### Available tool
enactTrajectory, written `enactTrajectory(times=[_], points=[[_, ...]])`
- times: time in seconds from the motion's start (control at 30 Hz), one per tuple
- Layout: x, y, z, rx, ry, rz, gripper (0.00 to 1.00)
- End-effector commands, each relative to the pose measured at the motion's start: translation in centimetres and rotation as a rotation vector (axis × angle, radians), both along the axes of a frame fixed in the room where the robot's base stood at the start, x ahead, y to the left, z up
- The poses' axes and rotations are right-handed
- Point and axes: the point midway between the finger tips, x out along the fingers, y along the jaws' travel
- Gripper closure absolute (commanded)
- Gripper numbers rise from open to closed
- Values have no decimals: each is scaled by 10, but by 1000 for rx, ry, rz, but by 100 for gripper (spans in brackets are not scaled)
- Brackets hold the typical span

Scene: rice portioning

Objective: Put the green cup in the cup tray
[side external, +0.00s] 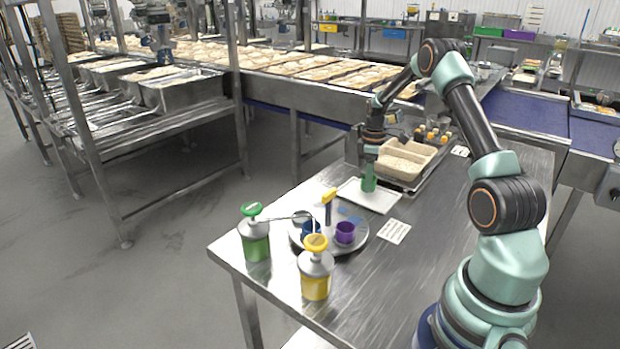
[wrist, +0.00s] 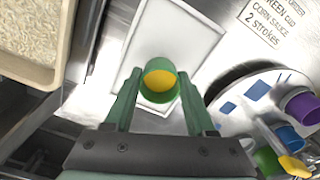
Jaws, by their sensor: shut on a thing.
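The green cup (side external: 369,179) is in my gripper, with yellow content visible inside it in the wrist view (wrist: 160,66). My gripper (wrist: 161,82) is shut on the cup, one finger at each side. The cup is over a white rectangular tray (side external: 382,202), which also shows in the wrist view (wrist: 182,38); I cannot tell whether it touches it. A round grey tray (side external: 360,235) holds a purple cup (side external: 345,232) and a blue cup (side external: 310,230). In the wrist view, the round tray (wrist: 234,108) is at the right.
A rice bin (side external: 403,160) stands behind the white tray. A green-topped dispenser (side external: 255,240) and a yellow-topped dispenser (side external: 315,275) stand near the round tray. A yellow-handled tool (side external: 328,196) rises from the round tray. A printed label (side external: 394,231) lies on the table. The table's front is clear.

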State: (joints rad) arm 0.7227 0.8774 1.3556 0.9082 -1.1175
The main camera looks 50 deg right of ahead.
Motion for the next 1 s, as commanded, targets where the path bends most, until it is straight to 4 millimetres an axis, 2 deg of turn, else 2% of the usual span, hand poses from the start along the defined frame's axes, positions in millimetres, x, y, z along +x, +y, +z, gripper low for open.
enactTrajectory(times=[0.03,0.13,0.5,0.53,0.6,1.0], points=[[0,0,-9,2,2,0,99],[0,0,-18,1,0,0,99],[0,0,-21,0,0,0,99],[0,0,-22,0,0,0,41],[0,0,-21,0,0,0,14],[0,0,-17,-1,-2,0,14]])
